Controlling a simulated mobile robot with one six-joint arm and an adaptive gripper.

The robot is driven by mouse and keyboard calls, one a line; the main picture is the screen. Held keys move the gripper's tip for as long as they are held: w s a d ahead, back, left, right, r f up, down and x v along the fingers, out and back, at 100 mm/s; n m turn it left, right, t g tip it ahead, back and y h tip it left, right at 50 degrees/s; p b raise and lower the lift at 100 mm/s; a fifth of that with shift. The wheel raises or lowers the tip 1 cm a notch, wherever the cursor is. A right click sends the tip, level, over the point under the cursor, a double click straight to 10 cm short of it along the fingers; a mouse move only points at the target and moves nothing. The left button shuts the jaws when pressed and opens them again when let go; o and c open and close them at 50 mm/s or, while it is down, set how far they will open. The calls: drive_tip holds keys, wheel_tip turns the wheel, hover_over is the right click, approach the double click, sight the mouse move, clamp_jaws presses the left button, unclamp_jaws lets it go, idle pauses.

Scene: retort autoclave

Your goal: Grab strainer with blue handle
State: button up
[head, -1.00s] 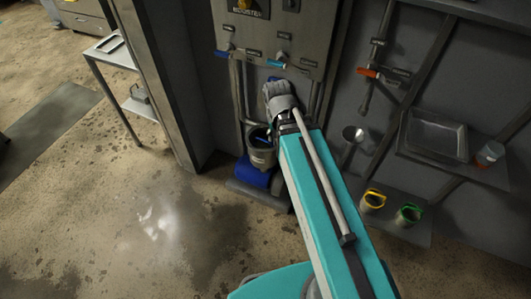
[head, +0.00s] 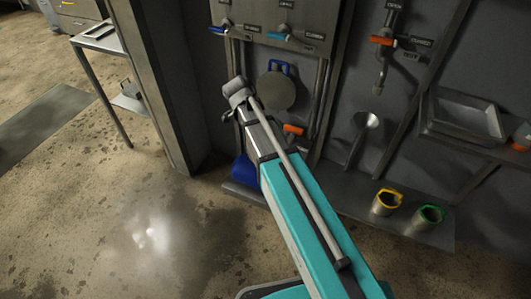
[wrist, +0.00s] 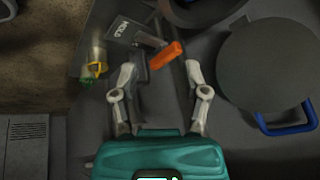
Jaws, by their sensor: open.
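The strainer is a round dark grey disc (head: 276,92) with a blue loop handle on top, hanging on the wall below the valve panel in the head view. In the wrist view the strainer (wrist: 266,66) fills the right side, its blue handle toward the lower right. My gripper (wrist: 163,76) is open and empty, its two fingers apart to the left of the strainer and not around it. An orange lever (wrist: 166,55) shows near and between the fingertips. In the head view my arm's end is left of the strainer, and the fingers cannot be made out.
A yellow-rimmed cup (head: 387,202) and a green-rimmed cup (head: 428,215) stand on a low shelf at right. A metal funnel (head: 366,122) and a tray (head: 465,115) are on the wall. A steel table (head: 98,38) stands at left; the floor between is open.

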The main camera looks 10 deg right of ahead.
drive_tip(key=w+a+f+m+t+h+b, duration=0.1)
drive_tip(key=w+a+f+m+b, duration=0.3)
drive_tip(key=w+f+m+b, duration=0.3)
drive_tip(key=shift+w+t+h+b, duration=0.25)
drive_tip(key=shift+t+h+b, duration=0.05)
drive_tip(key=shift+f, duration=0.1)
drive_tip(key=b+x, duration=0.5)
drive_tip(key=x, duration=0.2)
drive_tip(key=shift+s+b, duration=0.15)
drive_tip(key=shift+b, duration=0.15)
drive_tip(key=shift+b+x, duration=0.65)
drive_tip(key=shift+x, duration=0.25)
drive_tip(key=shift+b+x, duration=2.05)
drive_tip(key=shift+x, duration=0.5)
drive_tip(key=shift+d, duration=0.2)
